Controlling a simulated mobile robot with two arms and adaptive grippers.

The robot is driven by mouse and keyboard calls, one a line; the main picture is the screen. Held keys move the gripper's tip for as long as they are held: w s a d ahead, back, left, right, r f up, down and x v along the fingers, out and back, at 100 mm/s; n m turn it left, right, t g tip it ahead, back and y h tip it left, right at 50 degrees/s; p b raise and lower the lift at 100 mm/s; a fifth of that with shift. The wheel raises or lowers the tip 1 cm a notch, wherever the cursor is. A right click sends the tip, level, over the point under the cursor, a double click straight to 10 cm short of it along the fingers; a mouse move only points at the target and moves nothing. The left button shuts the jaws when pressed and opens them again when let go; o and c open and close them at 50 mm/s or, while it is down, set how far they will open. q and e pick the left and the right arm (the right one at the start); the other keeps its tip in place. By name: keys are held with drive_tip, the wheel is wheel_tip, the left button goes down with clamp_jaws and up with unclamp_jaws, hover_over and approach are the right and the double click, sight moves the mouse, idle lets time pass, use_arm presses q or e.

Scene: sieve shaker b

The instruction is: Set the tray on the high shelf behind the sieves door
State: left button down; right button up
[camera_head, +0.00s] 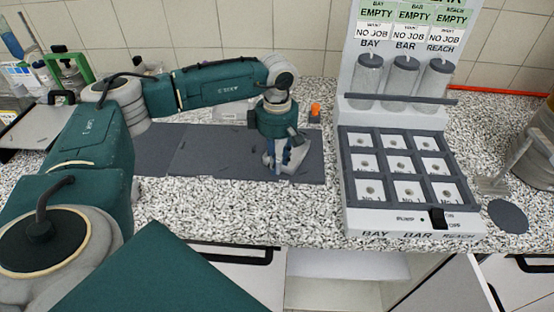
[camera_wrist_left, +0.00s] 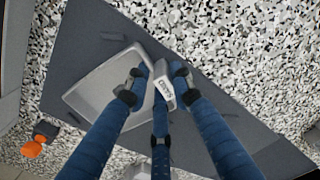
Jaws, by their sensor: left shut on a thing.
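The tray (camera_head: 296,160) is a small light grey dish at the dark mat on the counter. It shows in the left wrist view (camera_wrist_left: 98,88) with its open side up. My left gripper (camera_head: 281,156) is shut on the tray's edge; its blue fingers meet around a pale lettered tab (camera_wrist_left: 165,85). I cannot tell whether the tray touches the mat. Below the counter, a cabinet stands open with a white shelf (camera_head: 348,264) inside and its door (camera_head: 440,277) swung out to the right. The door's label is not visible. My right gripper is not in view.
A white station (camera_head: 410,222) with several square slots and jars stands right of the mat (camera_head: 205,152). An orange-capped item (camera_head: 315,112) is behind the tray. A dark round pad (camera_head: 508,216) lies far right. Speckled counter in front of the mat is clear.

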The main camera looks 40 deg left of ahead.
use_arm(q)
drive_tip(key=shift+f, duration=0.15)
drive_tip(key=c, duration=1.5)
unclamp_jaws()
